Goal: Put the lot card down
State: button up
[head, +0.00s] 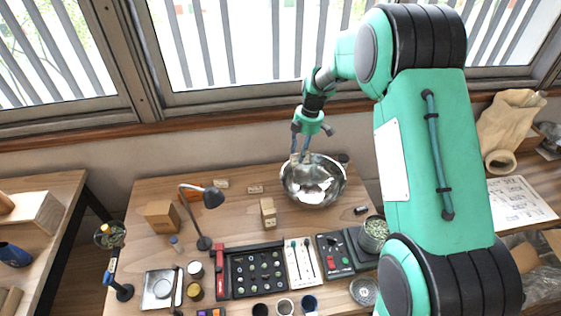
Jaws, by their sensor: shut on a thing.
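My gripper (301,157) hangs over the back of the wooden table, at the left rim of the shiny metal bowl (318,196). Its fingers are shut on a small pale thing, which I take to be the lot card; it is too small to read and partly covered by the fingers. Two similar small pale cards stand on the table near the wall, one on the left (221,183) and one nearer the middle (256,189).
A wooden block (268,214) stands left of the bowl, and a black desk lamp (212,197) farther left. A black tray (255,272), a control box (333,254) and several cups crowd the front. Bare tabletop (235,221) lies between lamp and block.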

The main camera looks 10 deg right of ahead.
jog(key=w+d, duration=0.1)
jog(key=d, duration=0.1)
jog(key=w+d+p, duration=0.1)
jog(key=d, duration=0.2)
jog(key=w+d, duration=0.1)
jog(key=d, duration=0.2)
jog(key=shift+w+f, duration=0.25)
jog(key=shift+f, duration=0.05)
jog(key=shift+c, duration=0.2)
jog(key=shift+f, duration=2.55)
jog(key=shift+f, duration=0.2)
notch_tip(320, 180, down, 11)
jog(key=b, duration=0.3)
jog(key=shift+r, duration=0.2)
jog(key=o, duration=1.1)
jog(key=shift+o, duration=0.2)
